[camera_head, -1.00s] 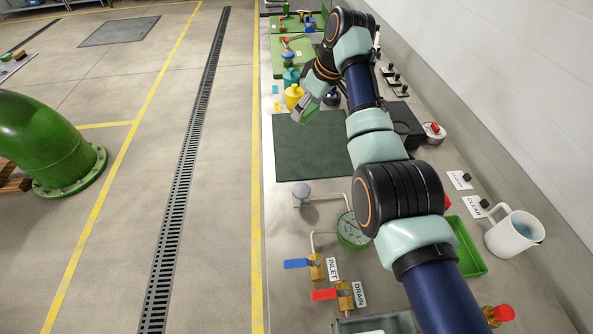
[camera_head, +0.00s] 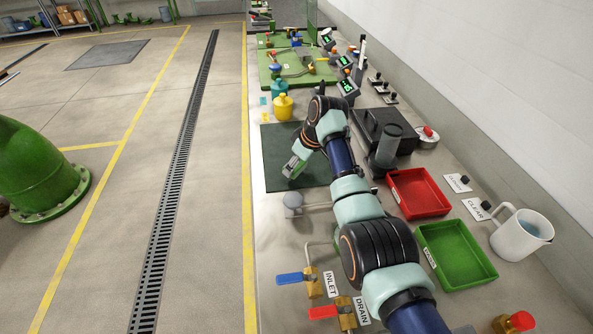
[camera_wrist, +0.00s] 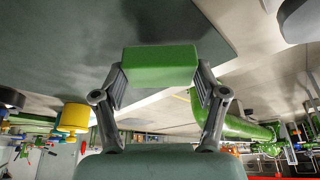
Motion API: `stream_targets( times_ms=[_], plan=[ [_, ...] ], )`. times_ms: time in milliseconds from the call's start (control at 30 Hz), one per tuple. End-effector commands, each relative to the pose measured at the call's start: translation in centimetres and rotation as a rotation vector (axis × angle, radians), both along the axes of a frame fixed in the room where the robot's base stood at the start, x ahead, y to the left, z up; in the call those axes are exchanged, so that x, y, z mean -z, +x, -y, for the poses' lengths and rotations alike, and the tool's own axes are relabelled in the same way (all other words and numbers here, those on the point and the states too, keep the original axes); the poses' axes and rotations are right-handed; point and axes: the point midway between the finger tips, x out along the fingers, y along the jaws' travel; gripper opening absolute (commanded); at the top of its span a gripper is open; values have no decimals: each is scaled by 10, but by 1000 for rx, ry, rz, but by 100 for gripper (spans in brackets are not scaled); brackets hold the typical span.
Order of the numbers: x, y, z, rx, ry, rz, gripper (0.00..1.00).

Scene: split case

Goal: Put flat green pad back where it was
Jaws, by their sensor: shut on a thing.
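My gripper (camera_wrist: 160,84) is shut on a flat green pad (camera_wrist: 160,66), gripped at its two ends in the wrist view. In the head view my gripper (camera_head: 296,165) is at the near part of the dark green mat (camera_head: 279,145), fingers pointing down-left. Only a little of the pad shows there, and I cannot tell how high it is above the mat. In the wrist view a dark surface spreads beyond the pad.
A yellow bottle (camera_head: 283,107) stands at the mat's far edge. A grey round knob (camera_head: 293,202) is close to its near edge. A red tray (camera_head: 418,194) and a green tray (camera_head: 456,256) lie to the right. Blue-handled (camera_head: 290,279) and red-handled (camera_head: 323,312) valves are nearer.

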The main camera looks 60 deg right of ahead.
Motion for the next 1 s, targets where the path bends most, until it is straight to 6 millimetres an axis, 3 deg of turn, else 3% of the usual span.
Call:
stream_targets(
  times_ms=[33, 100, 433, 467, 600, 900, 1000],
  plan=[
    [15, 0, 0, 1, 2, -2, 39],
    [20, 0, 0, 0, 0, 0, 39],
    [21, 0, 0, 1, 1, -1, 39],
    [21, 0, 0, 1, 0, 0, 77],
    [21, 0, 0, 1, 0, 0, 97],
    [20, 0, 0, 0, 0, 0, 97],
    [11, -2, 0, 1, -2, 2, 97]
  ],
)
